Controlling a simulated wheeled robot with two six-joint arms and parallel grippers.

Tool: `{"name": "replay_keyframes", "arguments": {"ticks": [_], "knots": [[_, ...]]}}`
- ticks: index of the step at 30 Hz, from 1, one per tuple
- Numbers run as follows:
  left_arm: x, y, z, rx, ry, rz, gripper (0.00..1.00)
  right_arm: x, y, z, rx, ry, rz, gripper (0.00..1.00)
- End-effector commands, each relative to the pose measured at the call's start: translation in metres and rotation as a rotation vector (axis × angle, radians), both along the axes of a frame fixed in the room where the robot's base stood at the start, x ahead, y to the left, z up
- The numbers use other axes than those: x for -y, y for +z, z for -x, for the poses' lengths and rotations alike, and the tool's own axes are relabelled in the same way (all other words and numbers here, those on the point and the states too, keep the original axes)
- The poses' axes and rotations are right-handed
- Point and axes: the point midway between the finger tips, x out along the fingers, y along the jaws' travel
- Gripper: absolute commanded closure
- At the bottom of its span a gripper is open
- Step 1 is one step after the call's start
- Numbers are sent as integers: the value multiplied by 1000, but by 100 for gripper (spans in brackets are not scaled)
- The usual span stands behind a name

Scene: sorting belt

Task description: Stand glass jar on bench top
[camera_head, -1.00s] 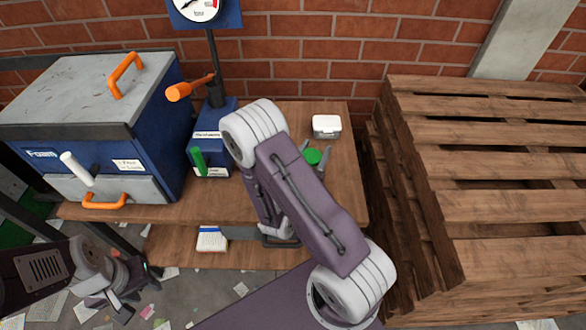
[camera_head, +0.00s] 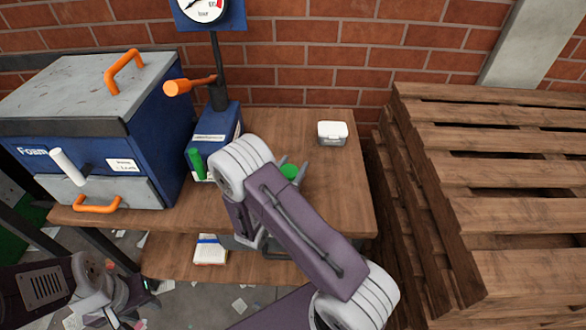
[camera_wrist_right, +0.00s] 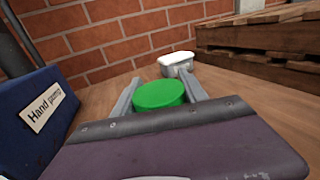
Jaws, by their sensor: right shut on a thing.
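The glass jar shows only as its round green lid (camera_head: 290,171); its body is hidden by my right arm. My right gripper (camera_head: 293,165) is shut on the jar. In the right wrist view the lid (camera_wrist_right: 158,94) lies between the two grey fingers, seen from above and behind. The jar is over the wooden bench top (camera_head: 345,190), right of the blue hand pump. I cannot tell whether its base touches the wood. My left gripper (camera_head: 132,308) is low at the left, off the bench; its jaws are too unclear to judge.
The blue hand pump (camera_head: 224,128) with gauge and orange handle stands left of the jar. A blue foam machine (camera_head: 75,150) fills the bench's left. A small white box (camera_head: 332,134) sits at the back right. Pallets (camera_head: 480,170) are stacked beyond the right edge. Bench right of the jar is clear.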

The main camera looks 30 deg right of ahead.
Motion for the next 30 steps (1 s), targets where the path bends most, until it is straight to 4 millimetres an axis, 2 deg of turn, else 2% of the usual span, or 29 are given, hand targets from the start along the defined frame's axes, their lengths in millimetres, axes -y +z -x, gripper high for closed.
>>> {"name": "replay_keyframes", "arguments": {"ticks": [11, 12, 13, 14, 24, 30], "knots": [[0, -4, 0, 0, 0, 0, 64, 0, -6, 0, 1, 0, 0, 96], [0, -3, 0, 0, 0, 0, 64, 0, -4, 0, 1, 0, -1, 39], [0, -2, 0, 0, 0, 0, 64, 0, -4, 0, 1, 0, -1, 30], [0, -2, 0, 0, 0, 0, 64, 0, -4, 0, 1, 0, -1, 28], [0, 2, 0, 0, 0, 0, 64, 0, 1, 0, 2, 0, 0, 28], [0, 0, 0, 0, 0, 0, 64, -27, -1, 18, -1, 7, 1, 28]]}}
